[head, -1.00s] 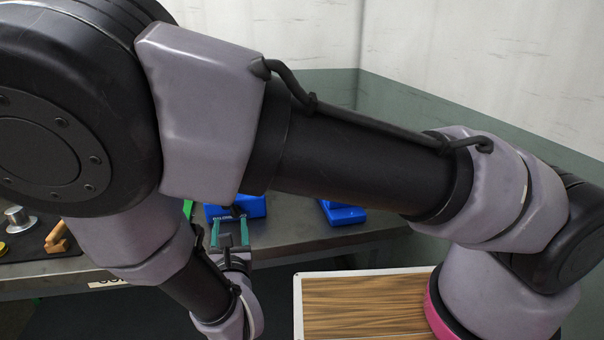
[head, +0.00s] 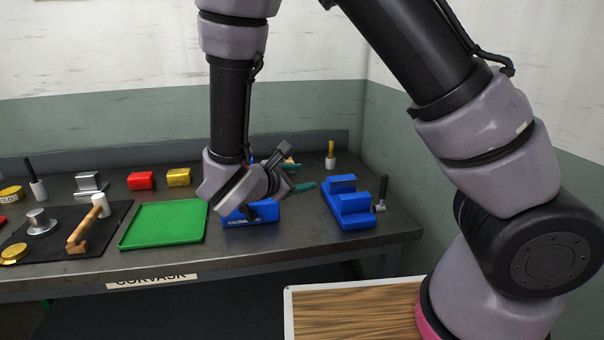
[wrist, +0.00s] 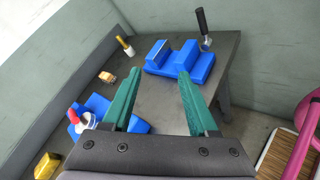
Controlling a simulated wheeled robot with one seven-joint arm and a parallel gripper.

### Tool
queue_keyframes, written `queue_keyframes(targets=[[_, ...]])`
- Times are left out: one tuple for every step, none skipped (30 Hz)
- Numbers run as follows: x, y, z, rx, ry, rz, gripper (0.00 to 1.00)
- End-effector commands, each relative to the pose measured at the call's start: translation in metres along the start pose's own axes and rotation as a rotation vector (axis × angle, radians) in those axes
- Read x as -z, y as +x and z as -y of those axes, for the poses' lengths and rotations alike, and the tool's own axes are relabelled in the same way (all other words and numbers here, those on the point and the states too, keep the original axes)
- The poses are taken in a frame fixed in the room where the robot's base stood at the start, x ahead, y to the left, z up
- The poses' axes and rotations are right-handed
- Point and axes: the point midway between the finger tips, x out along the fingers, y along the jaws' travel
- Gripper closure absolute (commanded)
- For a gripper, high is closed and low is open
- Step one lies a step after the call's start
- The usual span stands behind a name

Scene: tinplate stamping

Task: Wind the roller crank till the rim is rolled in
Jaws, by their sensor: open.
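A blue machine (head: 352,215) with two raised blocks stands near the bench's right end. It also shows in the wrist view (wrist: 163,70), ahead of my fingers. Its crank (head: 379,208) is at its right end, with a black upright handle (head: 384,187); the handle also shows in the wrist view (wrist: 201,20). My gripper (head: 292,172) is open and empty, left of this machine and apart from the crank. Its teal fingers show in the wrist view (wrist: 159,78), with the machine beyond them. I cannot make out a rim being rolled.
A second blue fixture (head: 262,213) sits partly hidden behind my wrist. The green tray (head: 165,224), a dark mat with a mallet (head: 85,228), and red (head: 141,181) and yellow (head: 178,177) blocks are further left. A yellow-handled tool (head: 330,153) stands at the back. Bare bench lies between the blue things.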

Motion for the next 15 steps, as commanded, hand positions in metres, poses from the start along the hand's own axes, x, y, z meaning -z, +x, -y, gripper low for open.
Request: queue_keyframes(targets=[[-0.009, 0.005, 0.001, 0.042, 0.034, -0.003, 0.41], [-0.013, 0.007, 0.003, 0.065, 0.052, -0.004, 0.41], [-0.019, 0.01, 0.005, 0.091, 0.073, -0.005, 0.41], [-0.022, 0.011, 0.006, 0.109, 0.087, -0.006, 0.41], [-0.025, 0.013, 0.007, 0.125, 0.1, -0.006, 0.41], [-0.029, 0.014, 0.009, 0.143, 0.114, -0.007, 0.41], [-0.031, 0.015, 0.009, 0.154, 0.123, -0.007, 0.41], [-0.032, 0.016, 0.01, 0.163, 0.13, -0.008, 0.41], [-0.034, 0.017, 0.011, 0.173, 0.139, -0.009, 0.41], [-0.035, 0.017, 0.011, 0.179, 0.143, -0.009, 0.41], [-0.036, 0.018, 0.012, 0.183, 0.146, -0.009, 0.41], [-0.036, 0.018, 0.012, 0.186, 0.149, -0.01, 0.41], [-0.037, 0.018, 0.012, 0.188, 0.15, -0.01, 0.41], [-0.037, 0.018, 0.012, 0.188, 0.15, -0.01, 0.41], [-0.037, 0.018, 0.012, 0.188, 0.15, -0.01, 0.41]])
